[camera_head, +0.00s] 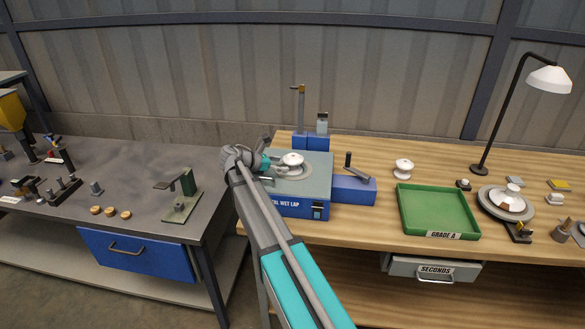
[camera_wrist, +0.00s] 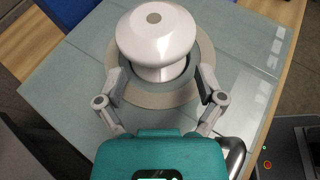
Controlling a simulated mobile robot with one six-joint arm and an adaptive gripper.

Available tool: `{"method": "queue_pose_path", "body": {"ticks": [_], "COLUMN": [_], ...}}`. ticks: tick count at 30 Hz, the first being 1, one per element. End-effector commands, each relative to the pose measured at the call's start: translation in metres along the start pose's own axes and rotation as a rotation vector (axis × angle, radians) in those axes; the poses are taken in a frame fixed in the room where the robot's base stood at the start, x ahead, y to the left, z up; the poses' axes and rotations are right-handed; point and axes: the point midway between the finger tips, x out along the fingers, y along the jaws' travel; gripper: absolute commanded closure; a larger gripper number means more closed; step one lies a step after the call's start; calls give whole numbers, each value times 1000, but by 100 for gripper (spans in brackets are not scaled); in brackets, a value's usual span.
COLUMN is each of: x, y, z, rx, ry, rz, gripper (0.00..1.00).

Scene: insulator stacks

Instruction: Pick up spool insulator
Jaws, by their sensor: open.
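A white spool insulator (camera_head: 292,159) stands upright on the round plate of the blue wet lap machine (camera_head: 300,207). In the wrist view the spool insulator (camera_wrist: 157,38) shows its wide rounded top with a grey centre spot and a narrower waist below. My gripper (camera_head: 280,164) is low over the machine's top, at the left of the spool. In the wrist view my gripper (camera_wrist: 161,90) is open, with one finger on each side of the spool's lower part. I cannot tell whether the fingers touch it.
A second white spool (camera_head: 404,168) stands on the wooden bench behind the green Grade A tray (camera_head: 437,211). A lever block (camera_head: 354,188) is right of the machine, and blue posts (camera_head: 300,140) stand behind it. A lamp (camera_head: 549,80) is at the right.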

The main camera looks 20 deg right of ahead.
Motion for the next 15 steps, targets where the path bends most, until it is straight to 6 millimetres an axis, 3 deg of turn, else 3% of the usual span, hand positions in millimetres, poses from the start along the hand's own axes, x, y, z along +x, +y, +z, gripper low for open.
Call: {"method": "queue_pose_path", "body": {"ticks": [15], "x": [8], "y": [1], "z": [0], "rx": [1], "ry": [0], "rz": [-2], "gripper": [12]}}
